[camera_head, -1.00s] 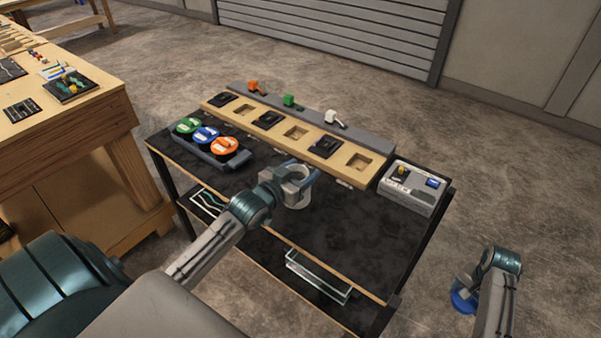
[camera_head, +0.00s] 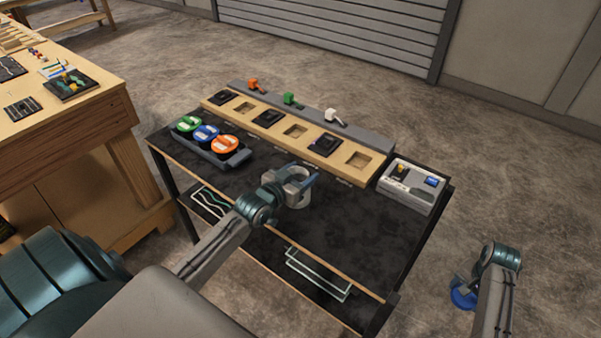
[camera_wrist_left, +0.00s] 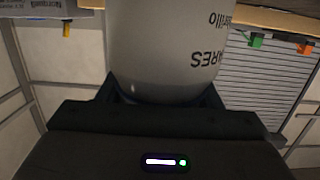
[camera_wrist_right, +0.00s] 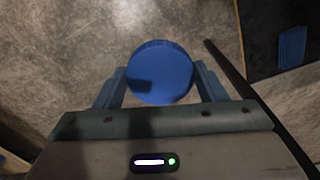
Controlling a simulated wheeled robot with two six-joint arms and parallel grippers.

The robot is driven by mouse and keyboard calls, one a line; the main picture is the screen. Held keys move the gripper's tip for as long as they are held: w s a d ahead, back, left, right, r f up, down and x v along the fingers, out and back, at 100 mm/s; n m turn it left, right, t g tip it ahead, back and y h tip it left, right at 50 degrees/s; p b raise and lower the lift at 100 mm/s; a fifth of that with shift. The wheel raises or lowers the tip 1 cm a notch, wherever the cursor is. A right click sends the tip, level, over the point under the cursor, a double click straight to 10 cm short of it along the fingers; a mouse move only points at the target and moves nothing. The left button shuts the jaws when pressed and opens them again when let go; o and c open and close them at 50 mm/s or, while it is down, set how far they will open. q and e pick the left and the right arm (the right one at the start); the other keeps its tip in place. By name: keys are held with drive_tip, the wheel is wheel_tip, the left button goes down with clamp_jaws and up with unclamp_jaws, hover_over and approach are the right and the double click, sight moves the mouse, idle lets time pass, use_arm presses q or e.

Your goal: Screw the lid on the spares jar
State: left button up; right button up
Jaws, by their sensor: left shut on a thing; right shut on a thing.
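The spares jar is a pale grey cylinder with dark lettering. It fills the top middle of the left wrist view (camera_wrist_left: 165,45), where its far end is cut off. In the head view the jar (camera_head: 296,202) is upright over the cart's dark top, partly hidden by my left gripper (camera_head: 300,184), which is shut around it. I cannot tell whether its base touches the top. The lid is a round blue disc (camera_wrist_right: 160,72) between the fingers of my right gripper (camera_wrist_right: 160,85), which is shut on it. In the head view the lid (camera_head: 462,298) is off the cart's right side, over the floor.
The cart's top (camera_head: 350,225) is clear in front and to the right of the jar. A tray of green, blue and orange lids (camera_head: 225,157) sits at left. A wooden rack (camera_head: 325,168) runs along the back. A grey box (camera_head: 410,188) stands at the right.

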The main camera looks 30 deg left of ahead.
use_arm(q)
drive_tip(key=o, duration=1.5)
drive_tip(key=shift+s, duration=0.25)
use_arm(e)
drive_tip(key=shift+r+p, duration=0.75)
drive_tip(key=shift+r, duration=0.05)
use_arm(q)
drive_tip(key=shift+s+a+r, duration=0.15)
drive_tip(key=shift+s+r, duration=0.15)
drive_tip(key=shift+s, duration=1.6)
drive_tip(key=shift+s+a+r, duration=0.15)
drive_tip(key=shift+s+r, duration=0.15)
drive_tip(key=shift+s, duration=1.6)
drive_tip(key=shift+s+a+r, duration=0.15)
drive_tip(key=shift+s+r, duration=0.15)
drive_tip(key=shift+s, duration=1.6)
use_arm(e)
drive_tip(key=shift+r, duration=0.15)
